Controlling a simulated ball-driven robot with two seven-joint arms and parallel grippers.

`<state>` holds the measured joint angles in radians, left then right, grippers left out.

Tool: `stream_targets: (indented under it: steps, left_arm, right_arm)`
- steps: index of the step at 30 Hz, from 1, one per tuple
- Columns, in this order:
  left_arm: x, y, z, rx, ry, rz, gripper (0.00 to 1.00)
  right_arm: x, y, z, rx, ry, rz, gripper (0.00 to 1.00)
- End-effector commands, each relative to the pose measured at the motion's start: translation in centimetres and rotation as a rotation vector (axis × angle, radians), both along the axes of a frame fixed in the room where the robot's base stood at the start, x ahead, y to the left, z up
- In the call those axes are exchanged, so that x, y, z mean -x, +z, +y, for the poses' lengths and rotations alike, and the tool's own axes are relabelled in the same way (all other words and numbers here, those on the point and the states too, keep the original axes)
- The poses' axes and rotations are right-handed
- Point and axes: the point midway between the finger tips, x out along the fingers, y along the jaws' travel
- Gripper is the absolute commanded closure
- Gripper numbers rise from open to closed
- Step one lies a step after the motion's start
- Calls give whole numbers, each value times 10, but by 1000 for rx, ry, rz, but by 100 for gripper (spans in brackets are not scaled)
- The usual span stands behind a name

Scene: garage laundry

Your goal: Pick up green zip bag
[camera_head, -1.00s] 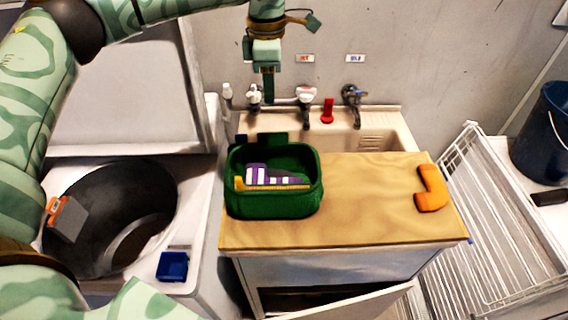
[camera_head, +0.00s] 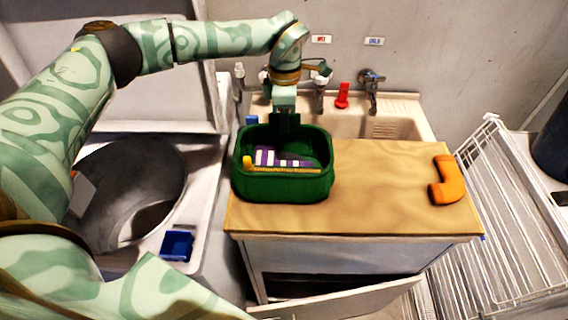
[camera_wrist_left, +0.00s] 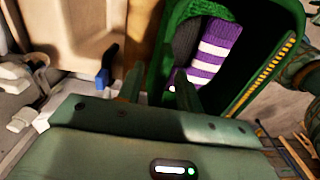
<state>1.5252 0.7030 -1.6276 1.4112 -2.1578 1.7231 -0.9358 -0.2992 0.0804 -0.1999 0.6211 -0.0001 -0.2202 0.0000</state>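The green zip bag (camera_head: 285,187) stands open on the wooden counter, with a yellow zip along its front rim. A purple-and-white striped cloth (camera_head: 265,157) and a dark grey item lie inside it. My left gripper (camera_head: 286,120) points down at the bag's back rim. In the left wrist view my two fingers (camera_wrist_left: 160,88) are apart, one on each side of the bag's rim wall (camera_wrist_left: 160,62), with a gap between them. The fingertips partly hide the rim, and I cannot tell if they touch it. My right gripper is in neither view.
An orange pipe elbow (camera_head: 447,181) lies on the right of the counter (camera_head: 385,190). Behind are a sink (camera_head: 405,108), taps and a red object (camera_head: 342,95). A white wire rack (camera_head: 490,220) stands right, a washer drum and blue box (camera_head: 177,245) left.

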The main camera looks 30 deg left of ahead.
Motion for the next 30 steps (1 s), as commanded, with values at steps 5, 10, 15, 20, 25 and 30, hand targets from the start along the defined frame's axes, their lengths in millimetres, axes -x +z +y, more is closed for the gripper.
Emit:
stream_targets:
  steps: [5,10,15,20,25,30]
  left_arm:
    - [0,-18,0,-1,0,0,64]
    - [0,-17,0,0,0,0,70]
    - [0,-17,0,-1,0,0,100]
    - [0,-17,0,0,0,0,100]
    - [0,-15,0,0,0,0,100]
    - [0,-4,0,0,0,-2,100]
  right_arm:
    - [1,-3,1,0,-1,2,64]
    - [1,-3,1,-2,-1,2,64]
    - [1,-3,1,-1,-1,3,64]
    - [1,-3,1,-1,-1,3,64]
    - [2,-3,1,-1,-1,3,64]
    - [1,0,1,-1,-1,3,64]
